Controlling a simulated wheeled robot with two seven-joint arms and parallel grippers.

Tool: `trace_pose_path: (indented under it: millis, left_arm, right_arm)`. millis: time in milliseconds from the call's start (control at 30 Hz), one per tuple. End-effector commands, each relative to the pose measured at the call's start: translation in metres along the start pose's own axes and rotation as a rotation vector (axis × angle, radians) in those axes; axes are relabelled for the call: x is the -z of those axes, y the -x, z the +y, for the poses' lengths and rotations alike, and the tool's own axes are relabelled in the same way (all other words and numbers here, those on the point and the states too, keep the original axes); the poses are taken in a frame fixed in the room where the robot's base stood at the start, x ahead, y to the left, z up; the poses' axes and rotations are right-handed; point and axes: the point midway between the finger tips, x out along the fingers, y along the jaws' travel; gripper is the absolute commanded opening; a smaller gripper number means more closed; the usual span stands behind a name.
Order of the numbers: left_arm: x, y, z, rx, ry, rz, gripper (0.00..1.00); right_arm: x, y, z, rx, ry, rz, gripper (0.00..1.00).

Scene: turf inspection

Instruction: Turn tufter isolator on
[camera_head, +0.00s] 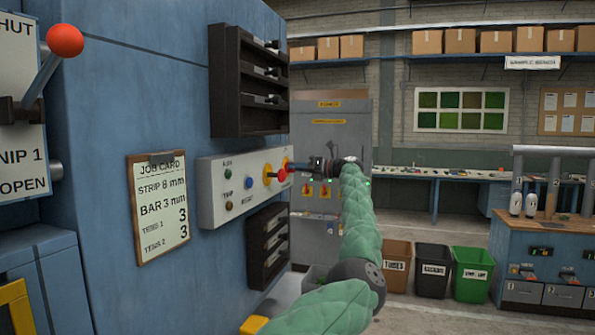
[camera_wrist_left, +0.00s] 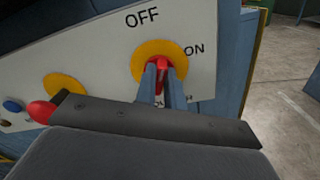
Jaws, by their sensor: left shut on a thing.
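The tufter isolator (camera_wrist_left: 160,52) is a yellow disc with a red handle (camera_wrist_left: 162,68) on a pale panel. OFF is printed above the disc and ON to its right. My left gripper (camera_wrist_left: 163,76) is shut on the red handle, with one finger on each side. The fingers hide part of the handle, so I cannot tell exactly which mark it points to. In the head view my left gripper (camera_head: 291,167) reaches the right end of the control panel (camera_head: 226,197). My right gripper is not in view.
A red mushroom button (camera_wrist_left: 42,111) on a yellow disc sits close left of my gripper. Dark racks (camera_head: 222,85) are above and below the panel. A job card (camera_head: 160,205) hangs on the blue machine. Bins (camera_head: 433,268) stand on the floor to the right.

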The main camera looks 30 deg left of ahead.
Motion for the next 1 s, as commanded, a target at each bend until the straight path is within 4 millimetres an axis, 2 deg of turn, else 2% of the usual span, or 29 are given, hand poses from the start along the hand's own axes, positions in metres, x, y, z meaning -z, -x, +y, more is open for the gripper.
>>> trace_pose_path:
  millis: [500, 1000]
  left_arm:
    - [-0.002, -0.001, -0.001, -0.001, -0.490, -0.002, 0.00]
    - [-0.002, -0.001, -0.001, -0.002, -0.916, -0.001, 0.00]
  right_arm:
    - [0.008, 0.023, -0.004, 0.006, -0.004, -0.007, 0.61]
    - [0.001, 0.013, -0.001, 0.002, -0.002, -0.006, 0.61]
